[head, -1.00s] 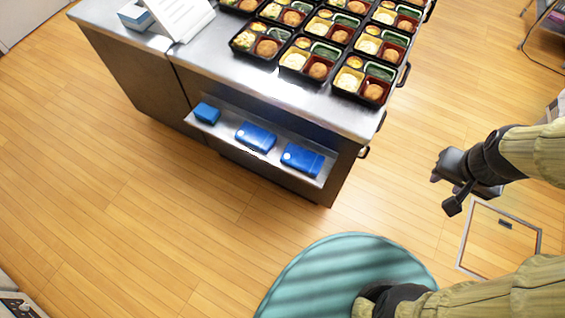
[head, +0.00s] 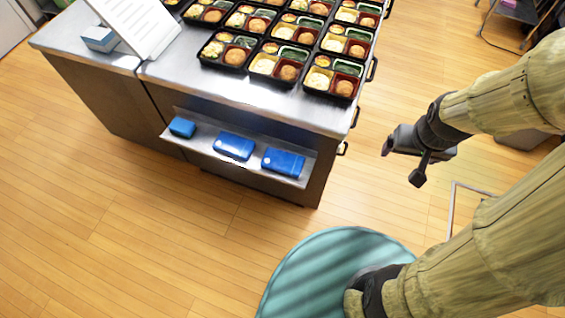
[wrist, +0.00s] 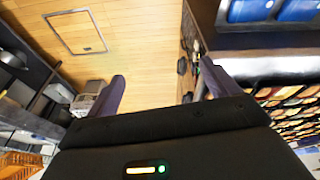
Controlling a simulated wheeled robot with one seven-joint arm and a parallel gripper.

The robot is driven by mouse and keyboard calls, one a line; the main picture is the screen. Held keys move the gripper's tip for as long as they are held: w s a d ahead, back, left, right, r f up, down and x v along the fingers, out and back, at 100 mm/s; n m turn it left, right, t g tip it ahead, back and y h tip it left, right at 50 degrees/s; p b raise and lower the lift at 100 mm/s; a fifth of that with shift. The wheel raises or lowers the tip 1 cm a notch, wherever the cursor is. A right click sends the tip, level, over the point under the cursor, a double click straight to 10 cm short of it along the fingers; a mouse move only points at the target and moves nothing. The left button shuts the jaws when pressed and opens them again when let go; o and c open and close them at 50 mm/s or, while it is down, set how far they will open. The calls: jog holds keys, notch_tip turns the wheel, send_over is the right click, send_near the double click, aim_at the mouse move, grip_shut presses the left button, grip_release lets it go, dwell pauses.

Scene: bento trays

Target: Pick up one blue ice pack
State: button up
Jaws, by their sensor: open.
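Three blue ice packs lie on a metal shelf (head: 205,146) on the side of the steel counter in the head view: a small one at the left (head: 182,127), a middle one (head: 233,146) and a right one (head: 283,162). Two blue packs also show at the top right of the wrist view, the nearer-to-centre one (wrist: 250,9) and one at the edge (wrist: 299,8). My gripper (head: 388,147) is in the air to the right of the counter, apart from the packs. In the wrist view its fingers (wrist: 152,88) are spread with nothing between them.
The steel counter (head: 130,68) bears several filled bento trays (head: 275,65), a white sloped rack (head: 136,25) and a blue-white box (head: 99,39). Handles stick out from the counter's right end. A round teal mat (head: 325,262) lies on the floor. The wooden floor before the shelf is clear.

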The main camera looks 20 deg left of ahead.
jog(key=w+f+n+t+y+b, duration=0.3)
jog(key=w+f+n+b, duration=0.5)
jog(key=w+f, duration=0.85)
jog(key=s+a+f+n+g+y+b, duration=0.2)
jog(key=s+a+f+n+y+b, duration=0.1)
jog(key=f, duration=0.6)
jog(key=s+a+f+n+g+y+b, duration=0.3)
jog(key=s+f+n+y+b, duration=0.1)
jog(key=f+y, duration=0.3)
notch_tip(320, 180, down, 3)
jog(key=shift+s+r+n, duration=0.15)
jog(key=shift+s+n, duration=0.25)
jog(key=shift+n, duration=0.3)
jog(key=shift+a, duration=0.1)
send_near(288, 162)
jog(key=x, duration=0.4)
jog(key=shift+b, duration=0.4)
jog(key=shift+w, duration=0.1)
